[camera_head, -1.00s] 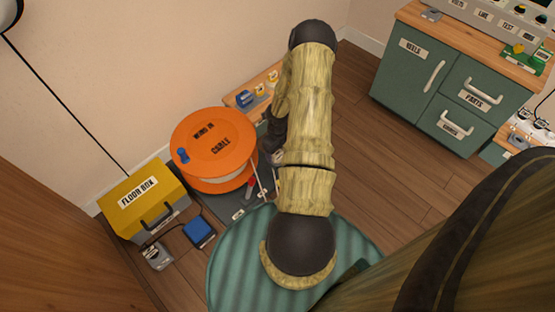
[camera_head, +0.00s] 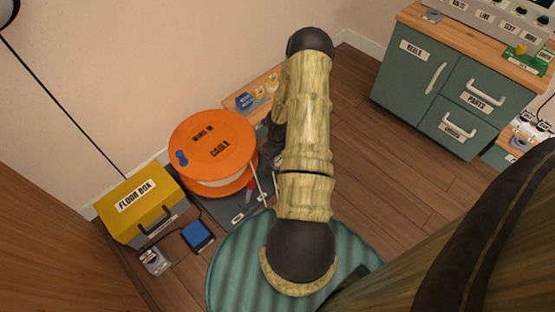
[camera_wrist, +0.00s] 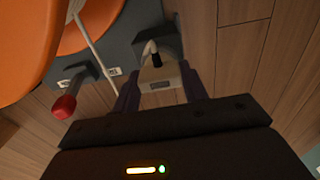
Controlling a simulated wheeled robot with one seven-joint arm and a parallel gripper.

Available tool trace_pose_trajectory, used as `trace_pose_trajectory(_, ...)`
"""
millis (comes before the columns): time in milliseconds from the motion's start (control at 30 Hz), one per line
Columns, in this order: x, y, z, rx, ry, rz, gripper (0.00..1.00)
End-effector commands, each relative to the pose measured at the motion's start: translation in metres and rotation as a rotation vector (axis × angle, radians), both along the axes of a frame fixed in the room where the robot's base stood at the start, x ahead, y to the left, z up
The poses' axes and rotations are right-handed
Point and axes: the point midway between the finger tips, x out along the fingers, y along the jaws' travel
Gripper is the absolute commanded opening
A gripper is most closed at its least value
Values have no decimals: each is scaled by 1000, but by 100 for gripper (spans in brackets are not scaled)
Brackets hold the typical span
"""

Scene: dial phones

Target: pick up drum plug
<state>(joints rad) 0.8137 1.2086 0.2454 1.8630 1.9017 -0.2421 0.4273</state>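The orange cable drum (camera_head: 232,162), labelled about winding in cable, stands left of my arm in the head view. Its orange edge (camera_wrist: 30,50) fills the upper left of the wrist view. A pale plug (camera_wrist: 160,82) with a dark cord end lies between the two fingers of my gripper (camera_wrist: 161,88) in the wrist view. A finger stands close on each side of it; whether both touch it I cannot tell. In the head view my arm hides most of my gripper and the plug.
A red-knobbed lever (camera_wrist: 65,106) stands left of my gripper, on the drum's grey base (camera_head: 238,214). A yellow floor box (camera_head: 155,195) and blue block (camera_head: 197,235) lie further left. A green cabinet (camera_head: 405,75) stands right. Wooden floor (camera_head: 385,165) is clear between.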

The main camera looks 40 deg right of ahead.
Motion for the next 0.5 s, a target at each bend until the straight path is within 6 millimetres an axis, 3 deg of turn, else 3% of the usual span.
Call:
trace_pose_trajectory(67,0,0,0,0,0,0,16)
trace_pose_trajectory(333,0,0,2,0,0,0,16)
trace_pose_trajectory(500,0,0,14,0,0,-1,16)
